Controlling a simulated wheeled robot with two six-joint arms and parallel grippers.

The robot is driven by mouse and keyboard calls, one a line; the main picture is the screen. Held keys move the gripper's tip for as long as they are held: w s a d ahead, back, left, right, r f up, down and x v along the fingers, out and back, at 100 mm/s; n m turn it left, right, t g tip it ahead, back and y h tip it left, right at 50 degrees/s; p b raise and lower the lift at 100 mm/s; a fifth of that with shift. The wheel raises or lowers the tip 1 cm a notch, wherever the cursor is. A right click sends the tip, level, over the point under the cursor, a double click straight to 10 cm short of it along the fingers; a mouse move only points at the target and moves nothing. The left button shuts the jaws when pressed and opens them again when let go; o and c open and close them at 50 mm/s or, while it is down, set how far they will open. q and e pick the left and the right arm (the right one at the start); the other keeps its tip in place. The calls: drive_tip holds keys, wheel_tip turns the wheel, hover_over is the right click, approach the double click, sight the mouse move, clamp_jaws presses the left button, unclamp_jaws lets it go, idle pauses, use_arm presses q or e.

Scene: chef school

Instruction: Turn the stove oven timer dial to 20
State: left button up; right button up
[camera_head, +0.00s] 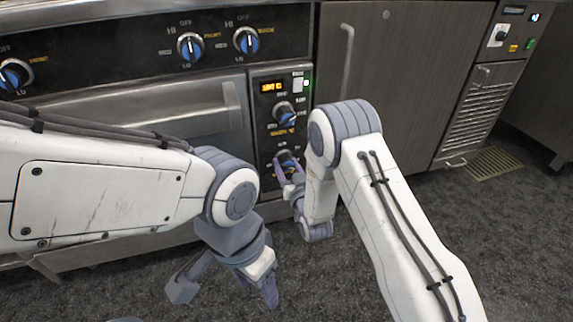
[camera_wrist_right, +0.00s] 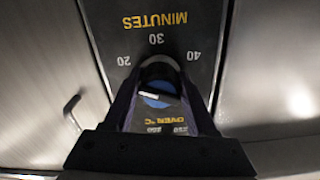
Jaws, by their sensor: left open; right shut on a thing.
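The timer dial (camera_wrist_right: 158,88) is blue with a white bar and sits on the dark oven control panel (camera_head: 265,147). In the right wrist view, 20, 30 and 40 and the word MINUTES appear upside down beyond it. The white bar lies nearly crosswise; I cannot tell which number it marks. My right gripper (camera_head: 287,166) is shut on the timer dial, with a finger on each side, partly hiding it in the head view. My left gripper (camera_head: 225,288) is open and empty, low in front of the oven, over the floor.
The oven temperature dial (camera_head: 286,117) is just above, under a lit display (camera_head: 272,87). Several burner knobs (camera_head: 190,46) line the stove front. The oven door handle (camera_head: 195,107) is left of the panel. A cabinet (camera_head: 400,80) with a vertical handle stands right. The carpet (camera_head: 530,240) is clear.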

drive_tip(key=shift+m, duration=0.5)
drive_tip(key=o, duration=1.4)
drive_tip(key=shift+c, duration=0.2)
drive_tip(key=p+v, duration=0.3)
drive_tip(key=v, duration=0.7)
drive_tip(key=shift+s+p, duration=0.3)
